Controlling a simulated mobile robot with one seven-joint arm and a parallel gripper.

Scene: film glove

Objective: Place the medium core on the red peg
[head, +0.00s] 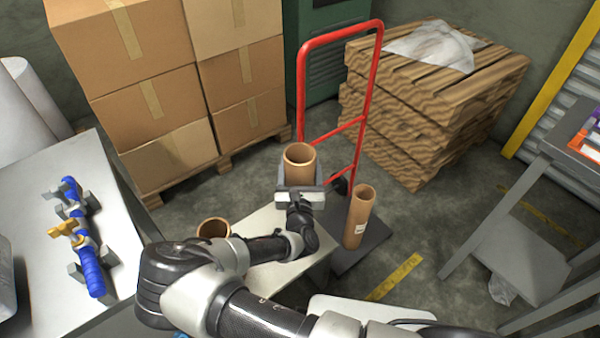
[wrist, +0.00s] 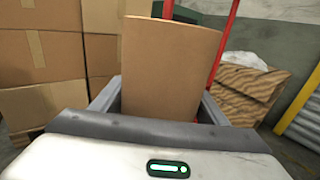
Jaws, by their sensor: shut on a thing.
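A brown cardboard core (head: 300,170) stands upright in my gripper (head: 300,190), with its open top showing. In the wrist view the same core (wrist: 168,70) is between the two fingers (wrist: 162,100), which are shut on it. A second core (head: 213,228) stands at the left, mostly hidden behind my arm. A third, taller and narrower core (head: 360,218) with a white label stands at the right, on or by the hand truck's dark base. I take the held core for the medium one, though the sizes are hard to compare. I cannot make out a red peg in either view.
A pale grey surface (head: 262,222) lies below my gripper. A red hand truck (head: 302,85) rises behind the held core. Stacked boxes (head: 130,95) on a pallet and a wooden pallet stack (head: 430,110) stand behind. A grey table (head: 35,235) is at the left.

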